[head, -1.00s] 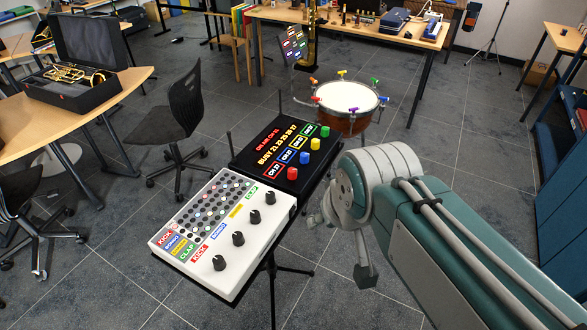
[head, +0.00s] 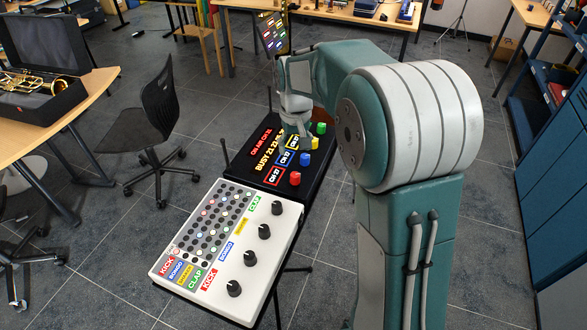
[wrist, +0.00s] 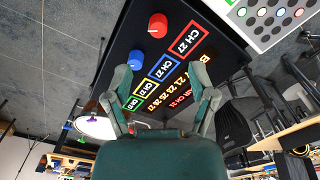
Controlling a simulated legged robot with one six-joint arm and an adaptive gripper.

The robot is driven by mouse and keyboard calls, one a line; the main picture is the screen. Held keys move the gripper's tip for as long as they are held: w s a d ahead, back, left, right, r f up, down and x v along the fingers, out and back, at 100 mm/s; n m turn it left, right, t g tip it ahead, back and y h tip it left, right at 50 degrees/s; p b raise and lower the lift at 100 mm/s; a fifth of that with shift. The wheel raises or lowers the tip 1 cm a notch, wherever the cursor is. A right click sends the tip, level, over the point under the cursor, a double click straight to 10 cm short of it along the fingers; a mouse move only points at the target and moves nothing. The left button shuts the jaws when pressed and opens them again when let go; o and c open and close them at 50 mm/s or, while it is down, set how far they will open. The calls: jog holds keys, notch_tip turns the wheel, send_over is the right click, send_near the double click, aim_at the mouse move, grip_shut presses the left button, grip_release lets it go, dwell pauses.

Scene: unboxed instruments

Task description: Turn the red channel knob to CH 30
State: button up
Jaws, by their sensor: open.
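The red knob (head: 295,178) is at the near end of a row of coloured knobs on the black radio box (head: 246,170). Its red-framed label reads CH 27 in the wrist view (wrist: 188,40), where the red knob (wrist: 158,25) shows near the top. My gripper (head: 299,143) hangs over the far part of the box, beyond the red knob, partly covering the lit display. In the wrist view my gripper (wrist: 160,82) is open and empty, its fingers spread over the labels. It is apart from the red knob. The knob's pointer is too small to read.
Blue (head: 305,159), yellow (head: 311,143) and green (head: 320,128) knobs stand close beyond the red one. A white drum machine (head: 222,240) with black knobs adjoins the near side. An antenna (head: 225,153) rises at the box's left. A chair (head: 158,120) stands to the left.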

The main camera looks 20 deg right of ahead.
aim_at(295, 174)
jog(key=shift+w+f, duration=0.6)
jog(key=shift+f, duration=0.35)
notch_tip(295, 174, down, 10)
jog(key=shift+r, duration=0.1)
jog(key=shift+d, duration=0.1)
grip_shut()
